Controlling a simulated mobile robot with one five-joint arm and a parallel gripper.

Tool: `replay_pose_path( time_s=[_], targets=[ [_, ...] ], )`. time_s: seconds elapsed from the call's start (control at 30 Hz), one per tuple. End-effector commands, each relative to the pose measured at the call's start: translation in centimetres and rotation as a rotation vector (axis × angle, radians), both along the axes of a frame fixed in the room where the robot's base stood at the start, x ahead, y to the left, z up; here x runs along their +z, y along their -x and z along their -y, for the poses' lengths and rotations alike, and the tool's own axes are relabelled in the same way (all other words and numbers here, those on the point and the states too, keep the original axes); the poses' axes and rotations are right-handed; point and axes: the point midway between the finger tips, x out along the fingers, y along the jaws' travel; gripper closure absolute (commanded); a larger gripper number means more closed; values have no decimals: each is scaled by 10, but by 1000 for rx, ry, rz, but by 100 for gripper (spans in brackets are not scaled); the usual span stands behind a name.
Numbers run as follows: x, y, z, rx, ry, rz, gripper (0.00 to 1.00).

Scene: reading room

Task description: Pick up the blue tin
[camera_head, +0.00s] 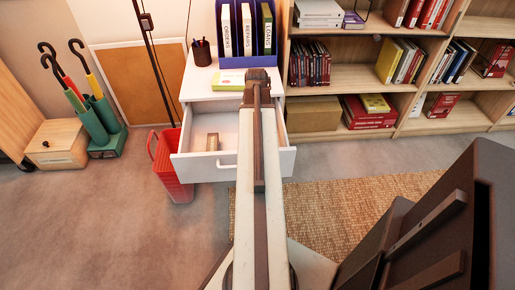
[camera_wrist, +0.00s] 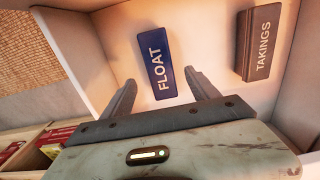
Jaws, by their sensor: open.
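The blue tin (camera_wrist: 157,65), lettered FLOAT, lies in the open drawer (camera_wrist: 112,40) in the wrist view. My gripper (camera_wrist: 160,78) is open. Its two fingers point at the tin from either side of its lower end in the picture, with gaps showing on both sides. How far the fingertips are from the tin in depth I cannot tell. In the head view my arm covers part of the open drawer (camera_head: 188,166), and the blue tin is hidden there.
A brown tin lettered TAKINGS (camera_wrist: 259,43) lies in the same drawer, to the right. It also shows in the head view (camera_head: 212,142). A red waste bin (camera_head: 172,170) stands left of the drawer. A bookcase (camera_head: 345,76) stands to the right, a woven rug (camera_head: 345,215) in front.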

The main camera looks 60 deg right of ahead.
Motion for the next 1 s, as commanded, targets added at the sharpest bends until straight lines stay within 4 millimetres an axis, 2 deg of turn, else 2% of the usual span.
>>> replay_pose_path(
  time_s=[0.03,0.27,0.57,0.8,0.83,1.0],
  targets=[
    [-13,0,0,0,0,0,31],
    [-19,0,-1,0,0,0,31],
    [-66,1,-3,0,0,0,31],
    [-64,1,-2,-1,0,0,31],
    [-64,1,-2,-1,0,0,34],
    [-64,1,-2,-1,0,0,81]
  ],
)
